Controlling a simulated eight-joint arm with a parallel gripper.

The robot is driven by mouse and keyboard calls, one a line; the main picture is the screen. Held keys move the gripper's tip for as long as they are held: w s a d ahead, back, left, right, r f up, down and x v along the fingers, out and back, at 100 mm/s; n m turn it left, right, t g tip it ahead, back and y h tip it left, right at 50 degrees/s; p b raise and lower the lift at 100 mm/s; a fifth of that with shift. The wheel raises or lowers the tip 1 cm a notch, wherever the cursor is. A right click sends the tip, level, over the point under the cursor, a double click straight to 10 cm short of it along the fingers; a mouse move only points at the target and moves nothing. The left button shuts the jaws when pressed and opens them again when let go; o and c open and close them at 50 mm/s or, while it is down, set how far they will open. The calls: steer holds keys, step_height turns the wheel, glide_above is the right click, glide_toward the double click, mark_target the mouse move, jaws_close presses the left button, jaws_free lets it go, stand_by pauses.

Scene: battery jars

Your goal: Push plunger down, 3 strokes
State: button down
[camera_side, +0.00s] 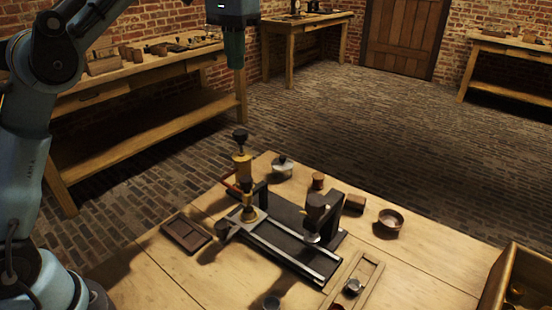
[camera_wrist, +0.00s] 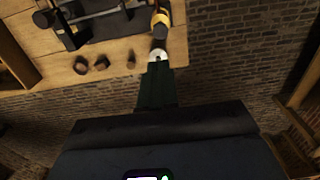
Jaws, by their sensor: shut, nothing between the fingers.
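The plunger's dark round knob (camera_side: 240,135) stands upright on top of a brass cylinder (camera_side: 242,165) at the back left of the bench fixture. My gripper (camera_side: 235,66) is shut and empty, high above the table and well clear of the knob. In the wrist view my gripper's dark green fingers (camera_wrist: 157,65) lie together and point toward a yellow brass part (camera_wrist: 161,18) with a dark piece near it. I cannot tell there how far the plunger is pressed.
A dark fixture with a metal rail (camera_side: 295,250) lies in the middle of the table. Around it are a lidded metal pot (camera_side: 282,166), a round bowl (camera_side: 390,220), a dark tray (camera_side: 186,233), a wooden frame (camera_side: 362,277) and a wooden crate (camera_side: 515,280). The air around my gripper is clear.

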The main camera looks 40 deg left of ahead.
mark_target(241, 132)
steer(key=shift+f, duration=0.1)
steer(key=shift+f, duration=6.9)
steer(key=shift+f, duration=0.1)
steer(key=shift+f, duration=1.25)
step_height(241, 132, up, 14)
steer(key=shift+r, duration=0.2)
steer(key=shift+r, duration=0.1)
